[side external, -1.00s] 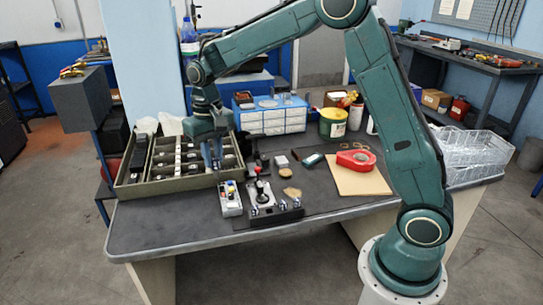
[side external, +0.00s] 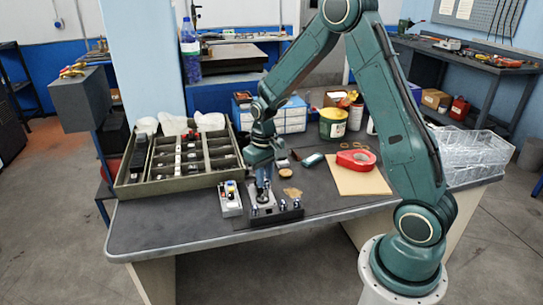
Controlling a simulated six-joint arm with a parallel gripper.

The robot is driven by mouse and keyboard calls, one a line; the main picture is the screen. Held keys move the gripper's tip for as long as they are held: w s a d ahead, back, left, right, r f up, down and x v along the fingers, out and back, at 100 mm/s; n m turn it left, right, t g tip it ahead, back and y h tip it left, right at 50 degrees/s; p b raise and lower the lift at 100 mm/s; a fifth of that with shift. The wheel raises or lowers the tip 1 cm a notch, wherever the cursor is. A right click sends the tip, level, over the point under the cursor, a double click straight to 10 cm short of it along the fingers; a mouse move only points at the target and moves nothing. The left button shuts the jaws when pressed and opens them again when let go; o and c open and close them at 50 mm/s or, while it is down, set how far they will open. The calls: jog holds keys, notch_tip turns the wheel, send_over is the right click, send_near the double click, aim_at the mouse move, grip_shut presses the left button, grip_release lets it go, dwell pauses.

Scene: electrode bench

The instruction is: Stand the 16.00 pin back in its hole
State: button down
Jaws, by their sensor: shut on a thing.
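My gripper (side external: 263,194) points down over the dark block (side external: 288,215) near the front of the bench. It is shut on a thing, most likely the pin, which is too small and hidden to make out. Several small bright pins (side external: 283,206) show along the block. No size marking such as 16.00 can be read. I cannot tell whether the held thing touches the block or is above it, and the gripper hides the hole below it.
A long compartment tray (side external: 185,186) stands at left. The front left bench top is clear.

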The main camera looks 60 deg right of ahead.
jog(key=shift+s+d+f, duration=0.25)
jog(key=shift+s+f, duration=0.05)
jog(key=shift+s, duration=0.05)
jog(key=shift+f, duration=0.1)
jog(key=shift+f, duration=2.35)
jog(key=shift+f, duration=1.85)
dwell(0.3)
jog(key=c, duration=1.2)
grip_release()
jog(key=shift+c, duration=0.2)
notch_tip(320, 180, up, 14)
jog(key=shift+f, duration=0.1)
